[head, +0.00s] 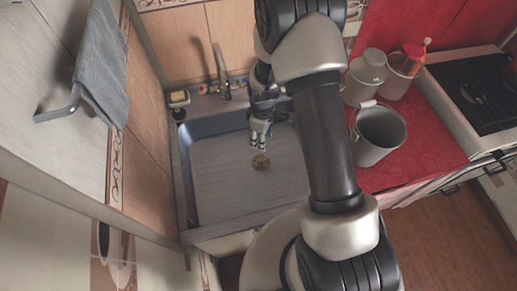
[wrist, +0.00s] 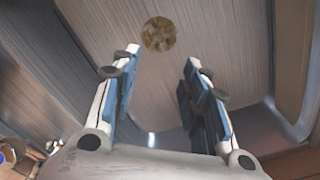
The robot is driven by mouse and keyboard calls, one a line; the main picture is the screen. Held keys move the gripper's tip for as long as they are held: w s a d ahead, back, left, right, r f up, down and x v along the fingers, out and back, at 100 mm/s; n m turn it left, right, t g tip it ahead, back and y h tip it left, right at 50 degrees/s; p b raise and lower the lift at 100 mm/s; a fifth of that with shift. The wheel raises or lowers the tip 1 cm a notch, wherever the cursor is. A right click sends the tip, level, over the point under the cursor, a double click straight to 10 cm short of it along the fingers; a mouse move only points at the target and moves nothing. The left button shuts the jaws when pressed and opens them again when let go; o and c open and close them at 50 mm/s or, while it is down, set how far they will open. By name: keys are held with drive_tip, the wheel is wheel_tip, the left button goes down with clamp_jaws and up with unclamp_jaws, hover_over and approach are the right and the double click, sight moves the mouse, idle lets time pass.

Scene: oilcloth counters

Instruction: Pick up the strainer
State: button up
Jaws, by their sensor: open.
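The strainer (head: 261,162) is a small, round, brownish-gold piece lying on the floor of the grey sink (head: 215,190). In the wrist view the strainer (wrist: 158,34) shows beyond my fingertips, roughly centred between them. My gripper (head: 260,139) is inside the sink area, just behind the strainer in the head view. In the wrist view my gripper (wrist: 158,62) has its two blue-padded fingers spread wide, with nothing between them. The strainer is apart from both fingers. The exact height of my fingertips above the sink floor is hard to tell.
The sink walls surround the strainer; its floor is otherwise clear. A faucet (head: 222,78) stands at the back edge, with a soap dish (head: 179,98) left of it. A grey bucket (head: 377,133) and canisters (head: 366,75) stand on the red counter (head: 430,140) at right. A towel (head: 101,62) hangs at left.

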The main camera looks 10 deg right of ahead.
drive_tip(key=b, duration=0.3)
hover_over(261, 160)
drive_tip(key=f, duration=1.2)
drive_tip(key=shift+s+a+f, duration=0.1)
drive_tip(key=shift+s+f, duration=0.05)
drive_tip(key=shift+s, duration=0.1)
drive_tip(key=f, duration=0.2)
drive_tip(key=f+b, duration=0.1)
drive_tip(key=f, duration=0.2)
drive_tip(key=shift+w+f, duration=0.2)
drive_tip(key=shift+f, duration=0.15)
drive_tip(key=shift+c, duration=0.2)
clamp_jaws()
